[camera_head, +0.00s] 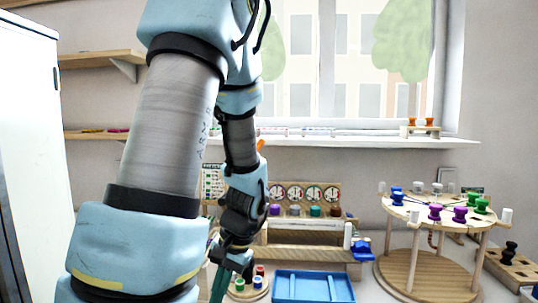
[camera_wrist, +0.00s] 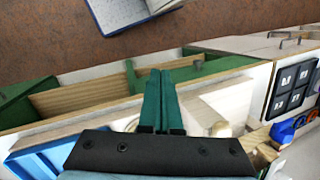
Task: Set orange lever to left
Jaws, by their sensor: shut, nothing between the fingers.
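A small orange piece (camera_head: 261,145) shows just right of my forearm in the head view, below the window sill. It may be the tip of the orange lever; its base is hidden behind my arm and I cannot tell which way it leans. My gripper (camera_head: 217,286) points down at the left front of the bench, its green fingers partly cut off by my arm. In the wrist view my gripper (camera_wrist: 158,72) has its two green fingers together with nothing between them. No orange lever can be made out clearly in the wrist view.
A blue tray (camera_head: 313,287) lies right of my gripper. A round wooden stand (camera_head: 412,209) with coloured knobs stands at right. A dial board (camera_head: 333,186) stands behind the tray. Two orange knobs (camera_head: 421,121) sit on the sill. A notebook (camera_wrist: 122,12) lies on a brown surface.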

